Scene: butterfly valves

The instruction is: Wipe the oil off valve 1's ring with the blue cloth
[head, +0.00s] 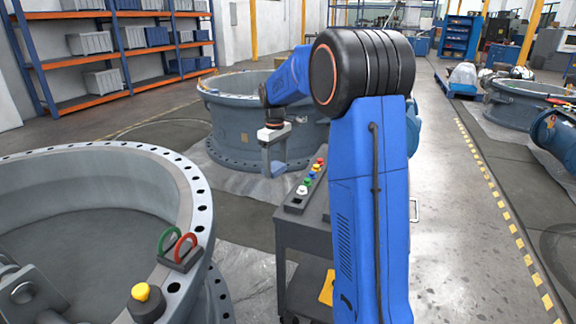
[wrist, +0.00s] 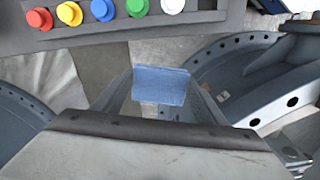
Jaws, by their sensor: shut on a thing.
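My gripper (head: 274,160) hangs in the air beyond the far end of the dark cart, in front of a valve. In the wrist view, its jaws (wrist: 162,104) are shut on the blue cloth (wrist: 160,84), a small folded pad between the fingertips. One large grey valve ring (head: 195,190) fills the near left of the head view. Another valve ring (head: 225,92) stands behind my arm, partly hidden by it. No number is readable, so I cannot tell which is valve 1. No oil shows clearly on either ring.
The cart (head: 300,236) carries a row of coloured knobs (head: 313,176). The near ring bears a green and a red loop (head: 182,246) and a yellow knob (head: 142,292). Another valve (head: 515,104) stands at right. Floor (head: 465,235) right of my arm is clear.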

